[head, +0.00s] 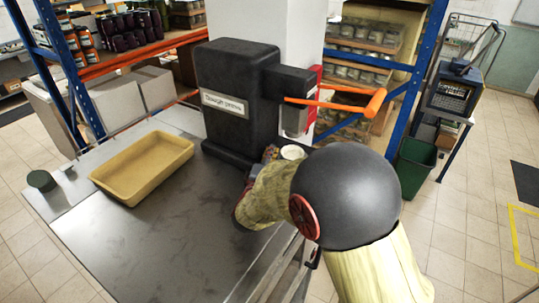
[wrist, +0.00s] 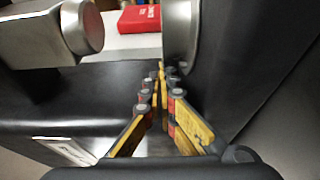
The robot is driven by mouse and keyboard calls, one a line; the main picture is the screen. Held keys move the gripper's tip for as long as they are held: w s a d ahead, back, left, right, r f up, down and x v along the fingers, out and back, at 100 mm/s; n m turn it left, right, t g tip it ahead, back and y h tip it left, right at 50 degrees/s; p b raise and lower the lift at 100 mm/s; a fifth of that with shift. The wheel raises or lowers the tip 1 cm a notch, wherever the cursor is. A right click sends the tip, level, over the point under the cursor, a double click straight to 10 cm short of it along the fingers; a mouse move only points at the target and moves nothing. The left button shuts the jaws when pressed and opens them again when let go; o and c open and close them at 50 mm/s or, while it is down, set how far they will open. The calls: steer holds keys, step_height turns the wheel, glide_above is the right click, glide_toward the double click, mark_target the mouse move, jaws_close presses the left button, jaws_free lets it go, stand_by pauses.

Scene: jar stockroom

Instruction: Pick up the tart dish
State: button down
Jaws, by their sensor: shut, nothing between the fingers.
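I cannot pick out a tart dish with certainty. A small pale round-topped thing (head: 292,152) stands below the ram of the black dough press (head: 236,95), just beside my gripper. In the wrist view a grey metal cylinder (wrist: 180,35) rises close by the fingertips; I cannot tell whether it is the same thing. The press ram (wrist: 85,28) shows at the upper left of that view. My gripper (wrist: 160,72) is shut and empty, its yellow fingers meeting at the tips. In the head view my arm hides most of it, low beside the press.
A tan rectangular tray (head: 143,165) lies on the steel table (head: 150,235). A dark green round thing (head: 41,181) sits at the table's left end. The press's orange lever (head: 340,103) sticks out above my arm. A green bin (head: 414,166) stands on the floor at right.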

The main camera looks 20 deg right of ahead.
steer(key=s+d, duration=0.1)
steer(key=s, duration=0.1)
steer(key=s+d, duration=0.1)
steer(key=s, duration=0.1)
steer(key=s+d, duration=0.2)
steer(key=shift+w+a, duration=0.1)
steer(key=shift+w, duration=0.05)
stand_by(0.5)
